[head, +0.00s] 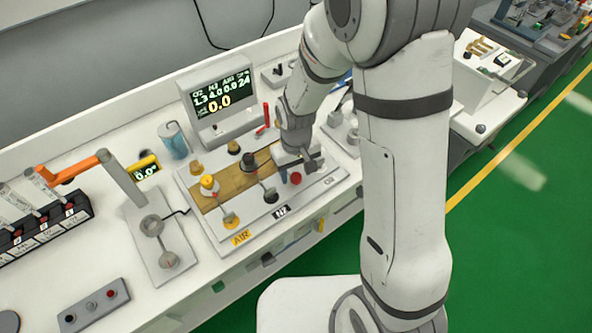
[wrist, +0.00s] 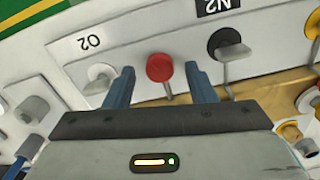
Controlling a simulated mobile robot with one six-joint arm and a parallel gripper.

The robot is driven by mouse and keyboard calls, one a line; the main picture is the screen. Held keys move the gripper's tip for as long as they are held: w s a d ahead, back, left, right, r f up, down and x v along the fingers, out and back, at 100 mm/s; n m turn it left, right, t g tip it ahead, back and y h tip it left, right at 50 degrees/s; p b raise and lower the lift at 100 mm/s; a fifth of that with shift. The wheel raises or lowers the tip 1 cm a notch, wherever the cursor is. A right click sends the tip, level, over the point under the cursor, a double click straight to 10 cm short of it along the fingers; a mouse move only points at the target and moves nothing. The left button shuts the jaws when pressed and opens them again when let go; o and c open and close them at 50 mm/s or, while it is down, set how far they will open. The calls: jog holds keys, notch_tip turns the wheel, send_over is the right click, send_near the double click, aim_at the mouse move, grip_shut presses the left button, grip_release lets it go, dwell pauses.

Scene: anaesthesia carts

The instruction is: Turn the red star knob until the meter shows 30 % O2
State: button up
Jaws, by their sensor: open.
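The red knob (wrist: 159,67) sits on the white panel near the O2 label; its star shape is not clear at this size. It also shows in the head view (head: 295,178), just below my gripper (head: 302,162). In the wrist view my gripper (wrist: 160,80) is open, with one blue-grey finger on each side of the red knob. I cannot tell whether either finger touches it. The meter (head: 222,98) stands behind the panel; its top row appears to read 1.3, 4.0, 0.0 and 24, with a large yellow 0.0 below.
A black knob (wrist: 224,40) beside the N2 label is close to the right finger. The AIR side has a yellow knob (head: 209,184). A pale blue can (head: 173,140) and a small yellow meter (head: 144,167) stand left of the panel. A red-handled item (head: 266,117) is behind.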

jog(key=shift+f, duration=0.45)
jog(key=c, duration=1)
jog(key=shift+o, duration=0.2)
jog(key=m+b, duration=0.2)
jog(key=m, duration=0.2)
jog(key=shift+m, duration=0.4)
jog(key=shift+m+b, duration=0.95)
jog(key=shift+m, duration=1.15)
